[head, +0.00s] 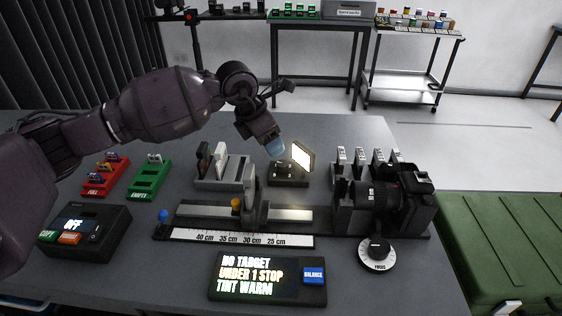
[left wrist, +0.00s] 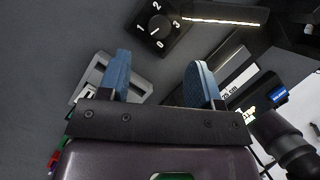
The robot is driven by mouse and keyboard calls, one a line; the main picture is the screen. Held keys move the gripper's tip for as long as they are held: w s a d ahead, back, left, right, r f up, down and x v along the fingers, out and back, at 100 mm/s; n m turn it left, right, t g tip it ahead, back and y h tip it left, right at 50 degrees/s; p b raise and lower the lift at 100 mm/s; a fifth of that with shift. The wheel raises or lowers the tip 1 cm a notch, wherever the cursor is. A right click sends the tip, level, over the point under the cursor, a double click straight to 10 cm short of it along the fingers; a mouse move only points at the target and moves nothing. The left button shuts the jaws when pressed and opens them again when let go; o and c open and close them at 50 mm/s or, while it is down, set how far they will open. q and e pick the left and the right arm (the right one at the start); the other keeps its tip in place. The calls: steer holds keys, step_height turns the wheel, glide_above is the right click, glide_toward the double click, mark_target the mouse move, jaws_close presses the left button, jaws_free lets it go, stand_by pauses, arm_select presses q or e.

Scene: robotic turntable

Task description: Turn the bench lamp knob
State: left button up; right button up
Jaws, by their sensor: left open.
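The bench lamp (head: 302,156) has a lit square panel on a dark base (head: 289,182) in the middle of the table. In the left wrist view its round black knob (left wrist: 159,27) sits on the base among the marks 0, 1, 2 and 3. The pointer's exact setting is too small to read surely. The glowing panel shows edge-on as a bright strip (left wrist: 222,21). My left gripper (head: 276,148) hangs just above and left of the lamp base. Its blue fingers (left wrist: 161,80) are apart with nothing between them, and the knob lies ahead of them.
A slide rail (head: 190,211) with a ruler lies in front of the lamp. A grey slotted holder (head: 212,184) stands left and a black camera (head: 398,190) right. A display box (head: 225,290) reads "NO TARGET, UNDER 1 STOP, TINT WARM". The table behind the lamp is clear.

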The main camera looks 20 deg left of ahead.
mark_target(282, 164)
arm_select(q)
steer(key=b+x, duration=0.1)
steer(key=x, duration=0.7)
steer(key=shift+f, duration=0.2)
steer(key=c, duration=0.9)
